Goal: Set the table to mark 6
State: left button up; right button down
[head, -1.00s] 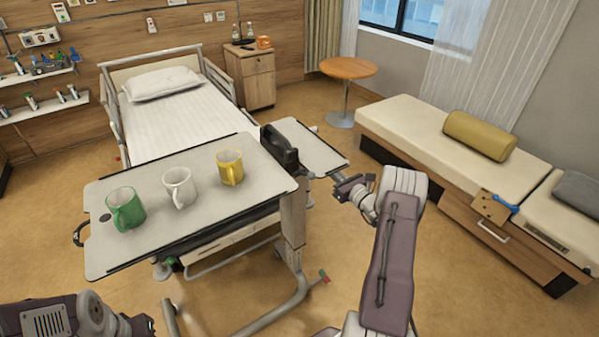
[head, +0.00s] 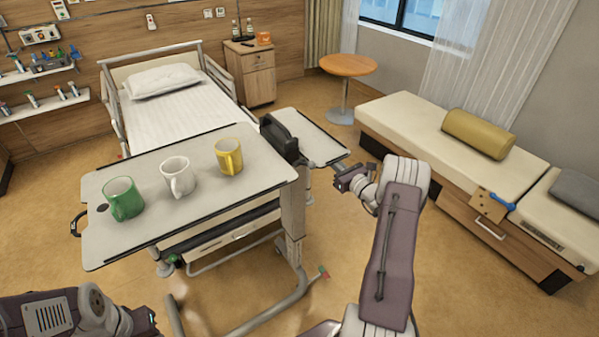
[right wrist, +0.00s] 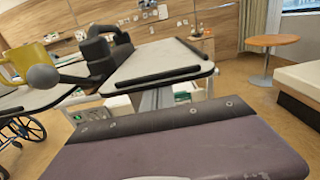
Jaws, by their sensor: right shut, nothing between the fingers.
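The wheeled overbed table (head: 215,205) stands across the foot of the bed. A black fitting (head: 278,138) stands at the top's right edge. It also shows in the right wrist view (right wrist: 98,58). My right gripper (head: 340,180) is shut and empty just right of the table; I cannot tell whether it touches anything. My left arm is at bottom left, its fingers out of frame.
The bed (head: 180,112) lies behind the table, with a bedside cabinet (head: 252,80) beyond. A round wooden table (head: 348,65) and a padded bench (head: 430,125) stand at the right. Floor is open between bench and overbed table.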

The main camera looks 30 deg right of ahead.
jog(key=shift+d+r, duration=0.1)
jog(key=shift+r, duration=0.5)
jog(key=shift+f, duration=0.25)
jog(key=shift+f+b, duration=0.45)
jog(key=shift+b, duration=0.15)
jog(key=shift+s, duration=0.25)
jog(key=s+p, duration=0.1)
jog(key=s, duration=0.7)
jog(key=shift+s+d, duration=0.3)
